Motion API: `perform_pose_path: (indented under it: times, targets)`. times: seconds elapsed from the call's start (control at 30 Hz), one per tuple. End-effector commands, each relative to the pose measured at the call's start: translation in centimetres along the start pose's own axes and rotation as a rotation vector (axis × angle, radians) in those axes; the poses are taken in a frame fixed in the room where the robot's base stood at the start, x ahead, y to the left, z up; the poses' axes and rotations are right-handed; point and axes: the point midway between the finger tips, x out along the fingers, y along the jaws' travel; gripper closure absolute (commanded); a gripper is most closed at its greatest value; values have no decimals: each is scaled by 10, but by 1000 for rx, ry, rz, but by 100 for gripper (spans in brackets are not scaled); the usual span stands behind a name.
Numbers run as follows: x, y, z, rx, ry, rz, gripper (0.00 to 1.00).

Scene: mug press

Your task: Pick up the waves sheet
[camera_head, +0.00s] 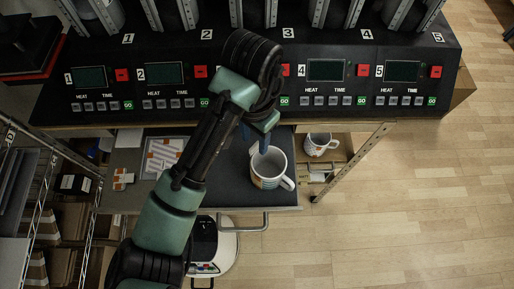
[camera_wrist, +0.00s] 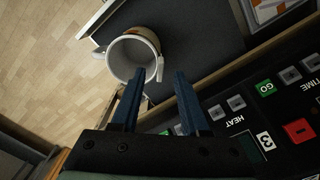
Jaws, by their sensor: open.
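A flat sheet with an orange-and-grey pattern on white (camera_head: 162,156) lies on the grey surface left of my arm in the head view. A patterned sheet corner also shows at the top right of the wrist view (camera_wrist: 268,10). I cannot tell whether its pattern is waves. My gripper (camera_wrist: 160,74) is open, with nothing seen between its blue fingers. In the head view it is right of the sheet, above or near a white mug (camera_head: 268,172) on the dark pull-out tray.
Another printed mug (camera_head: 319,144) stands on a lower shelf at the right. The press bench (camera_head: 330,115) with numbered control panels runs along the back. A wire rack (camera_head: 40,220) stands at the left. Small orange-and-white boxes (camera_head: 122,179) lie left of the sheet. Floor is clear at right.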

Motion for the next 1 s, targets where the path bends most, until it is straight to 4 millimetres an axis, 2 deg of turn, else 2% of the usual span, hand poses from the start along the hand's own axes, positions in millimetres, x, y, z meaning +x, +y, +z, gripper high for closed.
perform_pose_path:
  times: [0.13,0.37,0.4,0.47,0.63,1.0]
  targets:
    - [14,0,1,-1,-3,0,55]
    - [17,0,0,0,-2,-2,55]
    - [17,0,0,0,-2,-1,57]
    - [17,0,0,0,-2,-1,68]
    - [17,0,0,0,-2,-1,98]
    - [16,0,0,1,-2,-1,100]
